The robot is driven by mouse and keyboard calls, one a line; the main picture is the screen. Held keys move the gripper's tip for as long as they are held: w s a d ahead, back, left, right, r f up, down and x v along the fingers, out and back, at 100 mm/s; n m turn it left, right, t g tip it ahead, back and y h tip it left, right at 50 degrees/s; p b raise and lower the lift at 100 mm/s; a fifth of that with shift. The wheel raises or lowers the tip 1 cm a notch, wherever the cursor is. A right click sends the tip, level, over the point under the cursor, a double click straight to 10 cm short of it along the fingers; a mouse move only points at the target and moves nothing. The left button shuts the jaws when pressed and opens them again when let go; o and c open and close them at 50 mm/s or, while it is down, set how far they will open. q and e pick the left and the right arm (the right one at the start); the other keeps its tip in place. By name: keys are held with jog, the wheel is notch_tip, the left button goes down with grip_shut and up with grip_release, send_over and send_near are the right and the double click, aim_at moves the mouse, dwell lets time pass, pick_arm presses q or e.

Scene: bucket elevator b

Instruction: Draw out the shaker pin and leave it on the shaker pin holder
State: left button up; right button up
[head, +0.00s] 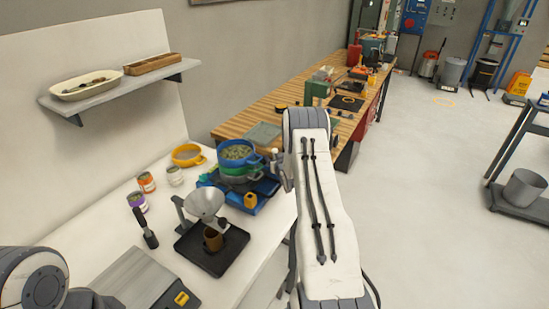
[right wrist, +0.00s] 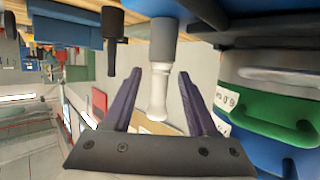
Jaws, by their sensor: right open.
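The shaker (head: 240,172) is a stack of blue and green round pans on a blue base on the white bench. In the right wrist view its green and blue pans (right wrist: 265,110) fill the right side. A pale pin (right wrist: 158,92), which I take for the shaker pin, sits in a dark grey collar (right wrist: 163,40). My right gripper (right wrist: 153,78) is open, with one purple finger on each side of the pin and no clear contact. In the head view the right gripper (head: 284,170) is largely hidden by my arm, beside the shaker. I cannot identify the pin holder surely.
A funnel (head: 205,203) stands over a black tray (head: 212,262) left of the shaker. A yellow bowl (head: 187,155) and several small jars are behind. A wooden workbench (head: 235,127) with tools lies beyond.

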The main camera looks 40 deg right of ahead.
aim_at(275, 149)
grip_shut()
jog(key=shift+r, duration=0.65)
dwell(0.4)
jog(key=shift+r+p, duration=1.45)
jog(key=shift+r, duration=1.3)
